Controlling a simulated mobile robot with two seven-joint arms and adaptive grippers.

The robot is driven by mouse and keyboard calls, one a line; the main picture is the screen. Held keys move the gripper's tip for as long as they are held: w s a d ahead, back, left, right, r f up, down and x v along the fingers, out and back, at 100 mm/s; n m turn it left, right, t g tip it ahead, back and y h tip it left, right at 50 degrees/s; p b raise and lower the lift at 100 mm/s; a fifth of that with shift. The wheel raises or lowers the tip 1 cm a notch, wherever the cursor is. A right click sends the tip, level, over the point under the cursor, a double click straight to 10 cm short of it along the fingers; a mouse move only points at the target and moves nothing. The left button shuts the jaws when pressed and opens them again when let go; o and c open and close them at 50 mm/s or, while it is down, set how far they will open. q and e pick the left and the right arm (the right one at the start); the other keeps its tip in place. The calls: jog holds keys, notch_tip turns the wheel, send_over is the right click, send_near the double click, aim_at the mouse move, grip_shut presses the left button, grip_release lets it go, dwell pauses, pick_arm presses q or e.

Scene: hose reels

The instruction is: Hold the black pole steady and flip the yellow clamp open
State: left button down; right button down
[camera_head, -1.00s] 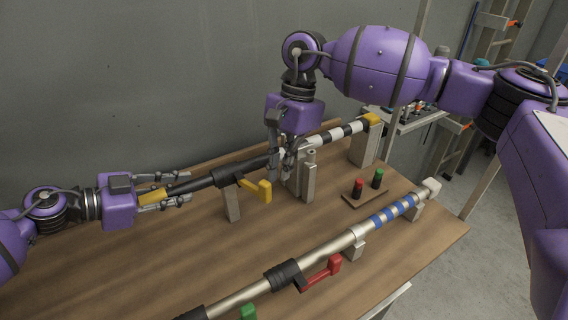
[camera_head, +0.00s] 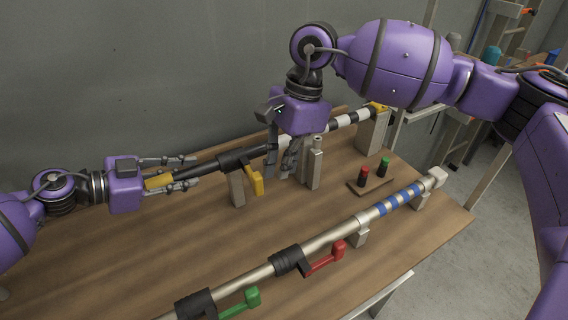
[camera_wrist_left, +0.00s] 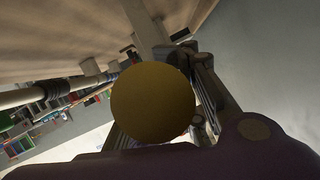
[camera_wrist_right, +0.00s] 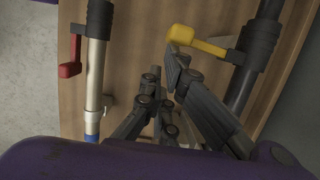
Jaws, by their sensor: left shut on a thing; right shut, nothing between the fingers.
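The black pole (camera_head: 208,173) lies across stands at the back of the table, with a yellow left end (camera_head: 159,182) and a black-and-white striped right part. My left gripper (camera_head: 189,171) is shut around the pole near that end; the round yellow end fills the middle of the left wrist view (camera_wrist_left: 153,103). The yellow clamp (camera_head: 257,184) juts out from a black collar on the pole, toward the table's front. My right gripper (camera_head: 281,168) is shut and empty, just right of the clamp. In the right wrist view, its fingertips are close to the yellow lever (camera_wrist_right: 197,42); contact is unclear.
A silver pole (camera_head: 320,243) with a red clamp (camera_head: 325,259), a green clamp (camera_head: 240,303) and blue stripes lies in front. A small tray (camera_head: 371,189) holds a red and a green button. Grey posts (camera_head: 315,165) stand by my right gripper.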

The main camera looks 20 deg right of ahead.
pick_arm(q)
jog(key=shift+s+f, duration=0.15)
jog(key=shift+f, duration=0.2)
pick_arm(e)
jog(key=shift+w, duration=0.1)
jog(key=w+d+r, duration=0.2)
jog(key=d+r, duration=0.4)
jog(key=r, duration=0.3)
jog(key=shift+d+r, duration=0.3)
jog(key=shift+d, duration=0.05)
pick_arm(q)
jog(key=c, duration=1.4)
grip_release()
jog(key=shift+o, duration=0.6)
jog(key=shift+r, duration=0.15)
jog(key=shift+a+r, duration=0.1)
